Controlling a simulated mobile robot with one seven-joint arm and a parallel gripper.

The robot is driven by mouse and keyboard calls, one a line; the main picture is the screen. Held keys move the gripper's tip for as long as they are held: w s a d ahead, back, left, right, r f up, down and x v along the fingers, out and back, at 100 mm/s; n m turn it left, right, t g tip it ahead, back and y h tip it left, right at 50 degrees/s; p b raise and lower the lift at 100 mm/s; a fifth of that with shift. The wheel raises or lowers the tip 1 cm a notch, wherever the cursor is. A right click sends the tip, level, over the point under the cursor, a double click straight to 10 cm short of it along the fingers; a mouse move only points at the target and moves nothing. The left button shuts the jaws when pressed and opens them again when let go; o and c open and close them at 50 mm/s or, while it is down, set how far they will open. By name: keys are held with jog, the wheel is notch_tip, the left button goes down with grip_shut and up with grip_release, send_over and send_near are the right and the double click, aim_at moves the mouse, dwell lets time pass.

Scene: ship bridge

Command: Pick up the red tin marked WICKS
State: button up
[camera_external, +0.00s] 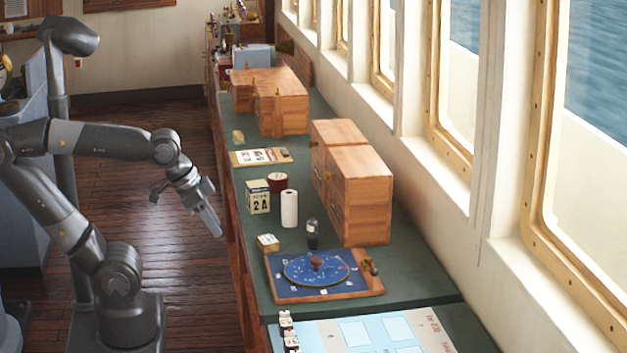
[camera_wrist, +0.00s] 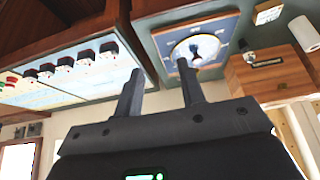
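A dark red tin (camera_external: 277,183) stands on the green counter, behind the white roll and to the right of a cream box marked 2A. Its lettering is too small to read. My gripper (camera_external: 212,218) is off the counter's left edge, left of the tin and apart from it, pointing down and to the right. In the wrist view my gripper (camera_wrist: 158,88) has its two fingers apart with nothing between them. The tin does not show in the wrist view.
The cream box (camera_external: 258,197) and white roll (camera_external: 289,208) stand close to the tin. A dark bottle (camera_external: 312,234), a small box (camera_external: 268,242) and a blue chart board (camera_external: 284,292) are nearer. Wooden drawers (camera_external: 362,200) stand to the right. A clipboard (camera_external: 245,158) lies behind.

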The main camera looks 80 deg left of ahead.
jog(key=shift+o, duration=0.3)
jog(key=o, duration=0.8)
jog(key=w+a+r+n, duration=0.1)
jog(key=w+a+r, duration=0.2)
jog(key=w+a, duration=0.3)
jog(key=w+a+r+n, duration=0.1)
jog(key=w+a+r, duration=0.3)
jog(key=w, duration=0.4)
jog(key=w+a+n+g+y, duration=0.1)
jog(key=w+a, duration=0.4)
jog(key=a, duration=0.4)
jog(key=w+a+n, duration=0.1)
jog(key=w+a, duration=0.4)
jog(key=a, duration=0.4)
jog(key=n+y, duration=0.1)
jog(key=n, duration=0.2)
send_near(275, 177)
jog(key=x, duration=1.1)
jog(key=shift+f, duration=0.2)
